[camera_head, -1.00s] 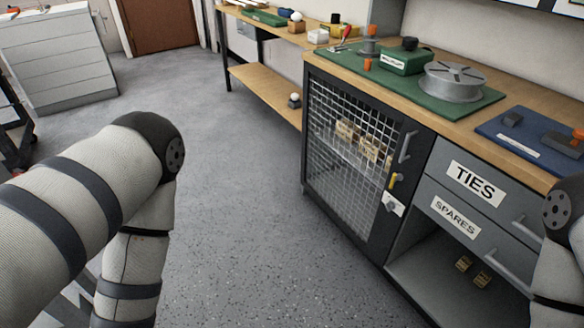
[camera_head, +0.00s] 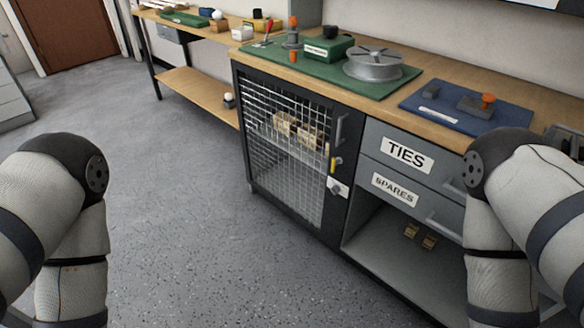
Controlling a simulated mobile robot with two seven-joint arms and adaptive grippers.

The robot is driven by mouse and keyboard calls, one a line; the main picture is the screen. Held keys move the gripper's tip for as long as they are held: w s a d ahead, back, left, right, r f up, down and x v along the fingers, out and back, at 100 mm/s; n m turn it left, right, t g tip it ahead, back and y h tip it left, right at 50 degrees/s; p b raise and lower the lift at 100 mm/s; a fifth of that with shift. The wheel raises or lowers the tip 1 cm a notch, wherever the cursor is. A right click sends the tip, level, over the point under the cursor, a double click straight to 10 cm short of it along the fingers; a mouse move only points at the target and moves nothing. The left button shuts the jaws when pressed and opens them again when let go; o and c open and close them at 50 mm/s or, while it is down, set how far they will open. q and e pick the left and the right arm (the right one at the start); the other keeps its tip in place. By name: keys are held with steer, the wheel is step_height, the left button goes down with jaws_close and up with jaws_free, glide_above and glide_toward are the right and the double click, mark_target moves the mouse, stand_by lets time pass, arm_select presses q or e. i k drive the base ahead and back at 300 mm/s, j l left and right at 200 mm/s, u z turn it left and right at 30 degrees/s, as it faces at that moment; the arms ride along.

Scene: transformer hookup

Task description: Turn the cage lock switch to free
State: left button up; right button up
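The cage (camera_head: 285,150) is a dark-framed cabinet with a wire mesh door under the workbench. Its door is shut, and boxes show behind the mesh. A vertical grey handle (camera_head: 340,129) is on the door's right side. Below it is a small yellow part (camera_head: 335,164), and under that a white plate with a dark knob (camera_head: 337,187), which looks like the lock switch. Its setting is too small to read. My two arms show at the left and right edges, both apart from the cage. Neither gripper is in view.
The workbench (camera_head: 440,132) carries a green mat (camera_head: 400,82) with a metal reel and a blue mat (camera_head: 425,93). Drawers marked TIES (camera_head: 405,155) and SPARES (camera_head: 394,189) are right of the cage, above an open shelf. The floor (camera_head: 180,220) before the cage is clear.

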mark_target(335, 190)
steer(key=i+l+z, duration=0.1)
steer(key=z, duration=0.3)
steer(key=i+z, duration=0.25)
steer(key=z, duration=0.2)
